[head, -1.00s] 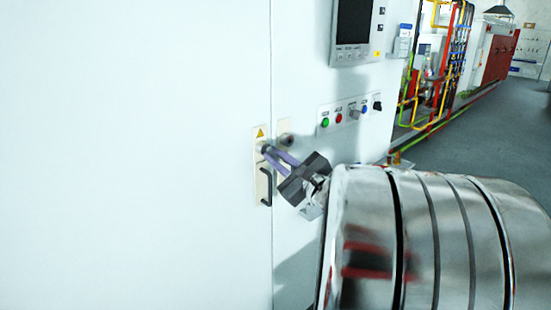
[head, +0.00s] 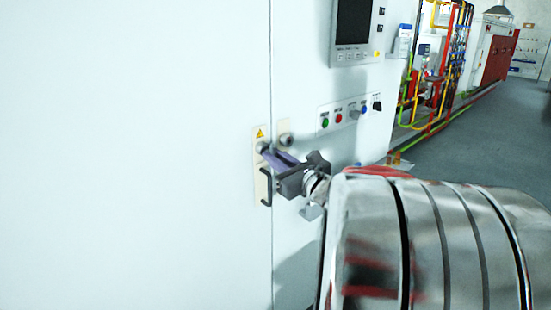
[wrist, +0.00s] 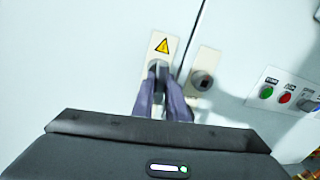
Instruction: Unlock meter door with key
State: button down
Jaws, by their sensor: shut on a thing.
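The meter door (head: 200,90) is the large white panel on the left, flush with the panel beside it at a narrow seam. A cream lock plate (head: 259,181) with a yellow warning triangle and a black handle (head: 266,187) sits at its edge. My gripper (head: 267,152) reaches in from the right with its purple fingers shut on a small grey key head (wrist: 157,66) at the lock, just below the triangle. The fingers hide most of the key, and its shaft and the keyhole do not show.
A second cream plate with a round dark fitting (head: 285,140) is right of the seam. Farther right are a button row (head: 338,118) and a screen (head: 355,22). Coloured pipes (head: 440,75) stand behind, beside open grey floor (head: 500,130).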

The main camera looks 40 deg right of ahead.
jog(key=shift+d+f+m, duration=0.15)
jog(key=shift+d+m, duration=0.05)
jog(key=shift+m, duration=0.7)
jog(key=c, duration=1.7)
grip_release()
jog(key=shift+a, duration=0.1)
jog(key=shift+o, duration=0.2)
jog(key=s+a, duration=0.1)
jog(key=s, duration=1.2)
jog(key=shift+s+a, duration=0.25)
jog(key=shift+s, duration=0.1)
